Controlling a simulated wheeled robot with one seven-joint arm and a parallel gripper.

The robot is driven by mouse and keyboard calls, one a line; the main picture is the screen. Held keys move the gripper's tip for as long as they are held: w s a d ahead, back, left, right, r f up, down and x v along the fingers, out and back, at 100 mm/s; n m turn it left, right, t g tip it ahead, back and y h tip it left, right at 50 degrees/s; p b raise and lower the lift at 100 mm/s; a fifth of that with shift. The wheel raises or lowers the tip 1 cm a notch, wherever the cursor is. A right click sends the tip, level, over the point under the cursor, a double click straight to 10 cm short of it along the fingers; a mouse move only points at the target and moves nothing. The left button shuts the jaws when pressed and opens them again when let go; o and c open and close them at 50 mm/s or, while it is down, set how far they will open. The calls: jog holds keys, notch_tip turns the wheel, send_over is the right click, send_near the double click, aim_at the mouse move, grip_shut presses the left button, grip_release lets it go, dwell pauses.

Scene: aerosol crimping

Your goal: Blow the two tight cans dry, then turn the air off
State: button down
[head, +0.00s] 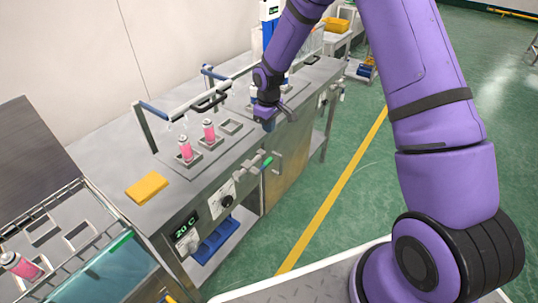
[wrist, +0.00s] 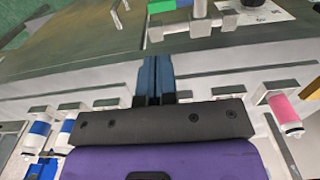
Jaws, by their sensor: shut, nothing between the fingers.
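Two pink cans stand upright in square holders on the steel bench (head: 188,178), the nearer can (head: 185,149) and the farther can (head: 209,131). The blow-off rail (head: 190,100) runs above them. My gripper (head: 267,122) is right of the cans, near the bench's front edge, with its blue fingers together (wrist: 154,80) and nothing between them. A green-handled lever (head: 267,162) sticks out of the bench front, below and nearer than my gripper; its green grip shows in the wrist view (wrist: 161,6). One pink can (wrist: 284,110) is at the right there. Air flow cannot be seen.
A rack with another pink can (head: 20,265) stands at lower left over a tank. A yellow block (head: 147,187) lies on the bench. The front carries a dial (head: 227,200) and a "20 C" display (head: 186,226). Blue-banded cans (wrist: 38,130) sit left in the wrist view.

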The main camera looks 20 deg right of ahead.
aim_at(270, 159)
notch_tip(270, 159, down, 14)
dwell(0.8)
jog(key=shift+d+f, duration=0.1)
dwell(0.4)
jog(key=shift+w+d+f+g+y, duration=0.15)
jog(key=shift+d+f+g+y, duration=0.1)
jog(key=shift+f+g+y, duration=0.6)
notch_tip(270, 159, down, 2)
jog(key=g+y, duration=0.2)
jog(key=y, duration=0.1)
jog(key=shift+f, duration=0.45)
jog(key=shift+a+f, duration=0.1)
